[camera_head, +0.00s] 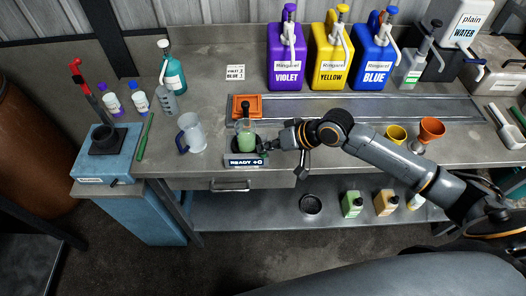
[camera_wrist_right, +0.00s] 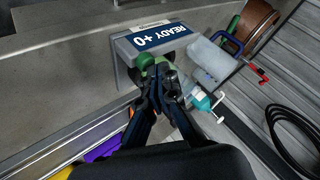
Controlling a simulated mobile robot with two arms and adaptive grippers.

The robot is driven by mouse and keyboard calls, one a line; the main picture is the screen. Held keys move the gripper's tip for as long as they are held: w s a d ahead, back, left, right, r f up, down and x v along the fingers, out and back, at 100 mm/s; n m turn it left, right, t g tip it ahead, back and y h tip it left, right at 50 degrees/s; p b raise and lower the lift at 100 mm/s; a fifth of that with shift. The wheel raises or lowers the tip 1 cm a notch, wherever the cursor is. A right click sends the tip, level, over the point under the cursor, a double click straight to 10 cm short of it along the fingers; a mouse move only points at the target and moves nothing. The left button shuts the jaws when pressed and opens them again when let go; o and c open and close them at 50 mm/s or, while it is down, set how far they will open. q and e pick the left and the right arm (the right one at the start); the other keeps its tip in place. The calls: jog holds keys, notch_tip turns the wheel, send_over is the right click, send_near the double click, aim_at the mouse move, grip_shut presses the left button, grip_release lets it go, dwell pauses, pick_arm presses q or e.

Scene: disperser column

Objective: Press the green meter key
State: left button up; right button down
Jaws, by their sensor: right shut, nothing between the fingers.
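The meter, a grey box, shows a dark display reading "READY +0" (camera_head: 245,161) at the front of the bench; the display also shows upside down in the wrist view (camera_wrist_right: 158,36). A round green piece, apparently the green key (camera_wrist_right: 146,62), sits beside the display, close to my fingertips. I cannot tell whether they touch. In the head view I cannot make out the key. A clear vessel with green liquid (camera_head: 246,140) stands just behind the display. My right gripper (camera_head: 264,146) is shut and empty at the meter's right end; it also shows in the wrist view (camera_wrist_right: 158,82).
A clear jug (camera_head: 191,133) stands left of the meter. An orange tray (camera_head: 240,113) lies behind the vessel. Violet (camera_head: 287,58), yellow (camera_head: 331,58) and blue (camera_head: 373,60) dispensers stand at the back. A yellow cup (camera_head: 396,135) and an orange funnel (camera_head: 431,128) are beyond my forearm.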

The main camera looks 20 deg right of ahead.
aim_at(266, 154)
jog(key=shift+f, duration=0.4)
dwell(0.3)
jog(key=shift+r, duration=0.15)
jog(key=shift+r+p, duration=0.85)
jog(key=shift+p, duration=0.2)
notch_tip(266, 154, up, 5)
jog(key=p, duration=0.5)
jog(key=shift+r, duration=0.1)
jog(key=shift+s, duration=0.1)
